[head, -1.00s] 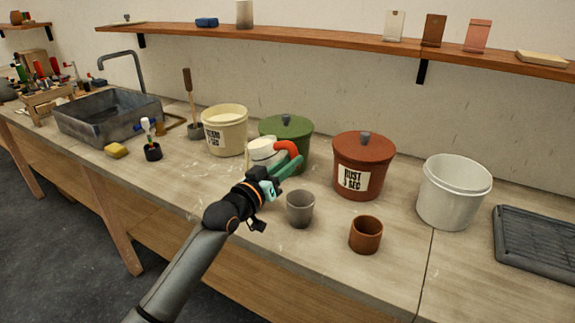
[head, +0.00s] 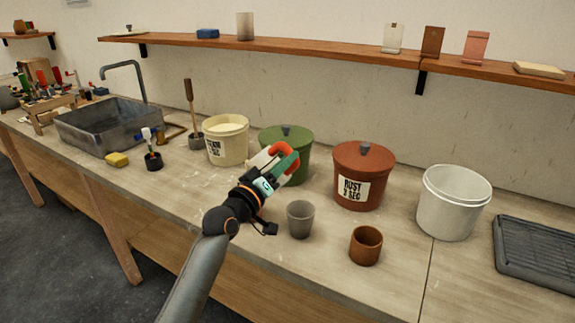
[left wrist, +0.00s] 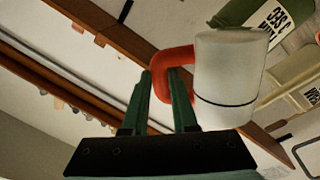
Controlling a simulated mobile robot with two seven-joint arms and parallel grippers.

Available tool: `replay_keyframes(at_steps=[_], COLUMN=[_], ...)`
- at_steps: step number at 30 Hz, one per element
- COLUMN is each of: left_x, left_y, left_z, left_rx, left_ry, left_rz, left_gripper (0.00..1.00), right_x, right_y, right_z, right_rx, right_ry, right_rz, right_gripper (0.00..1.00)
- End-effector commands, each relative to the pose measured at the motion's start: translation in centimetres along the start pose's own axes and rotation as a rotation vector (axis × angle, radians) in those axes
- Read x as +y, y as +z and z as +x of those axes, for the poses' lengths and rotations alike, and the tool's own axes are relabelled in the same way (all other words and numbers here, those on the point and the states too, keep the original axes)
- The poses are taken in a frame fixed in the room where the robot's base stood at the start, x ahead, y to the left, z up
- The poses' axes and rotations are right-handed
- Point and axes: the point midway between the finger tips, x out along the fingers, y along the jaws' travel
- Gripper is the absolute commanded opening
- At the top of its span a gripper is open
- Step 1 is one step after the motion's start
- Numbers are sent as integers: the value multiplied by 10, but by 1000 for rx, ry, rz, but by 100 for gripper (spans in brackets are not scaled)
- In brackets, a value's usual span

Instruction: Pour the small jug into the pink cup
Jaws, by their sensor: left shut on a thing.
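The small jug has a white body and a red handle (head: 284,148). My left gripper (head: 285,164) is shut on the handle and holds the jug above the counter, in front of the green lidded pot. In the left wrist view the white jug body (left wrist: 226,78) hangs beside the green fingers (left wrist: 168,103), which close around the red handle. In the head view the gripper hides most of the body. A grey cup (head: 300,221) stands upright just right of the gripper. A terracotta-brown cup (head: 366,246) stands farther right. No clearly pink cup shows. My right gripper is not in view.
Behind stand a cream bucket (head: 226,141), the green pot (head: 292,135), a rust-red lidded pot (head: 362,175) and a white bucket (head: 454,203). A dark ribbed tray (head: 535,255) lies at right. The sink (head: 110,127) is at left. A shelf (head: 330,53) runs above.

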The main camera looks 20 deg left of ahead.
Motion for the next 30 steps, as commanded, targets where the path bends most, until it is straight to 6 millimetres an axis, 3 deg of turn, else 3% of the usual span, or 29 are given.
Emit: replay_keyframes(at_steps=[24,30], left_x=[-11,-10], left_y=[-25,-26], left_z=[-2,-2], left_rx=[72,68], left_ry=[-2,-2], left_rz=[-355,-354], left_gripper=[0,0], right_x=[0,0], right_y=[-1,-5], right_z=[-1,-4], right_rx=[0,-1], right_ry=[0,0], right_rz=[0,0], right_gripper=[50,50])
